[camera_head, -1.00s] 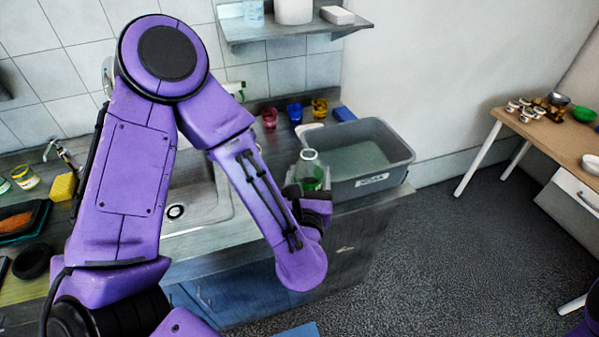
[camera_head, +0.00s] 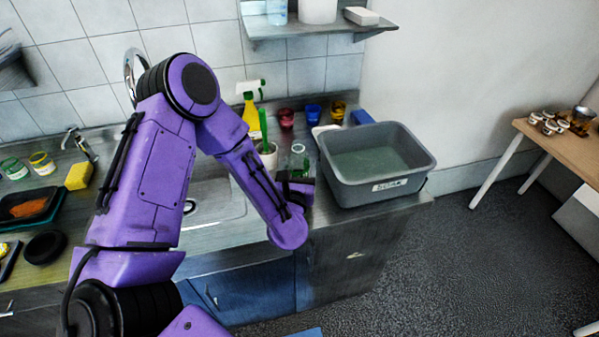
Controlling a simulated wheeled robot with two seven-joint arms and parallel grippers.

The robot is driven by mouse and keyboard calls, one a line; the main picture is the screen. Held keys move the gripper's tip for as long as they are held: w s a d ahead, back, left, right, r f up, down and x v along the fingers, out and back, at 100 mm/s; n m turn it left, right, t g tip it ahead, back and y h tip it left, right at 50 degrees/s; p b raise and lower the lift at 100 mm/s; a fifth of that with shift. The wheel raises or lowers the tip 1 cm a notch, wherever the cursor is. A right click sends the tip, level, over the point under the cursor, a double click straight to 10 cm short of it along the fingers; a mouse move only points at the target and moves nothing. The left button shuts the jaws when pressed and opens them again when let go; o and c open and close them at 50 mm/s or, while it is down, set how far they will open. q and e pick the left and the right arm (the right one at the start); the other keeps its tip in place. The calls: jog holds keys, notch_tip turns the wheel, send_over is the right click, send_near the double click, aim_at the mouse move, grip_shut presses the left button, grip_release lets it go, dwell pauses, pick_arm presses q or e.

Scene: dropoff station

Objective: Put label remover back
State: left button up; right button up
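A small clear bottle with green on it (camera_head: 298,158), which may be the label remover, stands upright at the end of my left arm. My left gripper (camera_head: 298,180) is at the bottle's lower part, left of the grey tub, at the counter's front side. Its fingers are mostly hidden behind my wrist, but the bottle moves along with it, so it appears shut on the bottle. A yellow spray bottle with a white and green head (camera_head: 250,112) stands at the back behind my forearm. My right gripper is not in view.
A grey tub (camera_head: 425,172) stands at the counter's right end. Red, blue and amber cups (camera_head: 313,113) line the wall behind. A white pot with a green-handled item (camera_head: 267,155) is close left of the bottle. The sink (camera_head: 215,205) lies left. A shelf (camera_head: 300,30) hangs above.

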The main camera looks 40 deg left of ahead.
aim_at(300, 175)
pick_arm(q)
notch_tip(300, 175, down, 3)
jog(key=shift+r, duration=0.15)
jog(key=shift+w, duration=0.2)
jog(key=shift+s+f+b, duration=0.2)
jog(key=shift+f+b, duration=0.1)
jog(key=o, duration=1.3)
jog(key=shift+w, duration=0.1)
jog(key=shift+r, duration=0.1)
